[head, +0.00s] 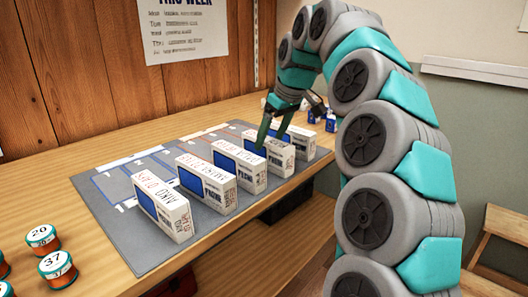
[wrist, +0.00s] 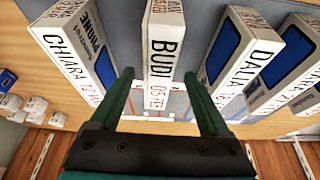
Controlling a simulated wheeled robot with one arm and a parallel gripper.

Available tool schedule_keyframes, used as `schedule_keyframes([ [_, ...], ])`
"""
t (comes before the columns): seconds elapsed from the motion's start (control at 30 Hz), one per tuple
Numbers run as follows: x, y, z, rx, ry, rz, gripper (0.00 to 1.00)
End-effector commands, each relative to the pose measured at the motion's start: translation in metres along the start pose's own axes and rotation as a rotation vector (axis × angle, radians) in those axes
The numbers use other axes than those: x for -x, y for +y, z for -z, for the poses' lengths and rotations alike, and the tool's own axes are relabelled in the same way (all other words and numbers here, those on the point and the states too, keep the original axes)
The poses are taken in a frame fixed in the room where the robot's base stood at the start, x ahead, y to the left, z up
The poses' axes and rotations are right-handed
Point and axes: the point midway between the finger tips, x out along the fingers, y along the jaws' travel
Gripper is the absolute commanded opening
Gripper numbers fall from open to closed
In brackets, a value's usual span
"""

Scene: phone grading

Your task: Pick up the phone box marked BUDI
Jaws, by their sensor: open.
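The box marked BUDI (wrist: 163,45) is white with black and red lettering. In the wrist view it lies straight ahead, between and just beyond the fingertips of my gripper (wrist: 156,75). My gripper is open and empty, one finger toward each side of the box. In the head view my gripper (head: 273,138) points down at the fourth box from the front of the row, which appears to be the BUDI box (head: 281,157). Its lettering is too small to read there. I cannot tell whether the fingers touch it.
The box marked CHIARA (wrist: 75,50) stands left of it and DALIA (wrist: 245,60) right, both close. The AIKO box (head: 168,208) is nearest in the row. All stand on a grey mat (head: 130,240) on a wooden table.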

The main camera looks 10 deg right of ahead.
Motion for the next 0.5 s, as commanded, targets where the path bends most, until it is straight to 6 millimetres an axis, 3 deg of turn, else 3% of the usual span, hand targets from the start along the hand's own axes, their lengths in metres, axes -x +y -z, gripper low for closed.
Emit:
schedule_keyframes([
  [0.27, -0.021, 0.0, 0.001, 0.003, -0.004, 0.002, 0.8],
  [0.5, -0.054, 0.002, 0.004, 0.001, -0.005, 0.004, 0.8],
])
